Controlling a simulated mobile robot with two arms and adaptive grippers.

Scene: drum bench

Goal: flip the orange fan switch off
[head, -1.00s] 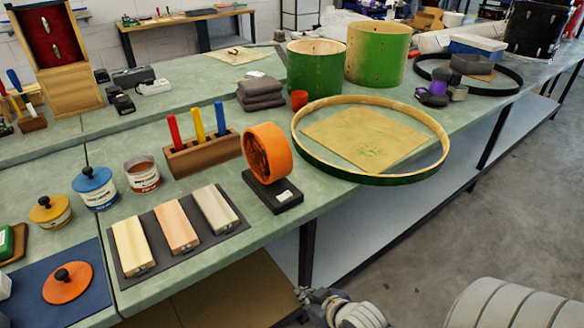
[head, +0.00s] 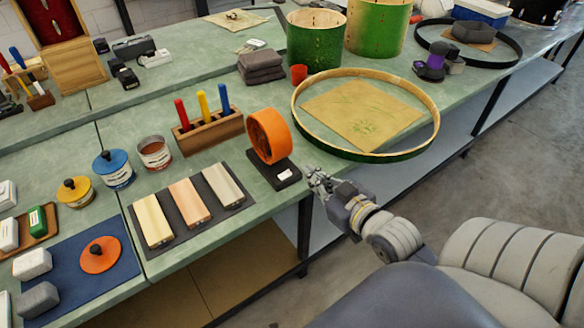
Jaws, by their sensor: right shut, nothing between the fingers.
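The orange fan (head: 268,136) stands on a dark base on the green bench, near its front edge. A small white switch (head: 285,175) shows on the front right of the base; its position is too small to tell. My right gripper (head: 312,175) is just right of the base, at the bench's front edge, apart from the fan. It is shut and empty. My left gripper is not in view.
A drum hoop (head: 432,126) lies around a tan sheet behind my right gripper. A dark mat (head: 215,211) with wood blocks and a holder (head: 212,133) with coloured handles are left of the fan. Open floor lies right of the bench.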

